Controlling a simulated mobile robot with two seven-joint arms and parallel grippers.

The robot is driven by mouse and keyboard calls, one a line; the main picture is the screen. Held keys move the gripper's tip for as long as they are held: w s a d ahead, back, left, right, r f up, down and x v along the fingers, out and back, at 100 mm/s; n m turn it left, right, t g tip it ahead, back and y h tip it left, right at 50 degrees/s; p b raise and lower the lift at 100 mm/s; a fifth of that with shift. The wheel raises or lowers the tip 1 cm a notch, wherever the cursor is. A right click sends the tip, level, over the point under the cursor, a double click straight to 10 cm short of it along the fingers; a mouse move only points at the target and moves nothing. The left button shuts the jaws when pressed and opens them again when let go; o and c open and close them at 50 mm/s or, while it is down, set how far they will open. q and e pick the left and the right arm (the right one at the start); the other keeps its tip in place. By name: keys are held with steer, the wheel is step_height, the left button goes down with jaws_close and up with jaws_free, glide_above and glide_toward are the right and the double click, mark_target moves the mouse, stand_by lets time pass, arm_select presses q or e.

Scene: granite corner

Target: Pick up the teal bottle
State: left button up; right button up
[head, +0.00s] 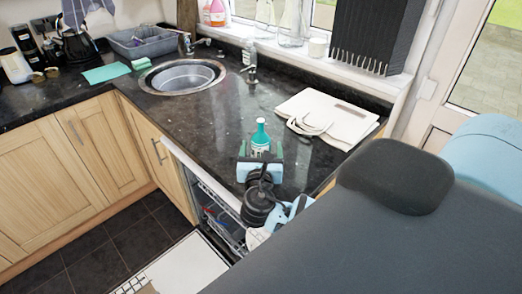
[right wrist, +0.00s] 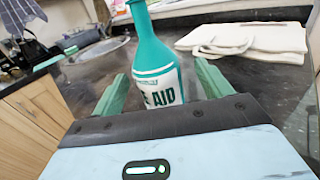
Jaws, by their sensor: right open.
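The teal bottle (head: 261,137) stands upright on the dark granite worktop, right of the sink. It has a white label with dark letters, which also shows in the right wrist view (right wrist: 155,70). My right gripper (head: 260,158) is at the bottle's near side, low over the worktop. In the right wrist view its two green fingers (right wrist: 160,85) are apart, one on each side of the bottle, with gaps visible. The bottle's lower part is hidden behind the gripper body. My left gripper is not in view.
A white folded bag (head: 335,118) lies right of the bottle. The round sink (head: 183,77) and a soap dispenser (head: 250,62) are behind to the left. An open dishwasher (head: 220,215) is below the counter's front edge. Clear worktop lies left of the bottle.

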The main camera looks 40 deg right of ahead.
mark_target(261, 130)
steer(key=x, duration=0.4)
steer(key=shift+w+d, duration=0.1)
steer(key=shift+w, duration=0.25)
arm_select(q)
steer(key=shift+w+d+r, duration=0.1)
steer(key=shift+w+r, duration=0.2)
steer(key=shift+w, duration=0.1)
arm_select(e)
steer(key=c, duration=1.3)
steer(key=shift+o, duration=0.2)
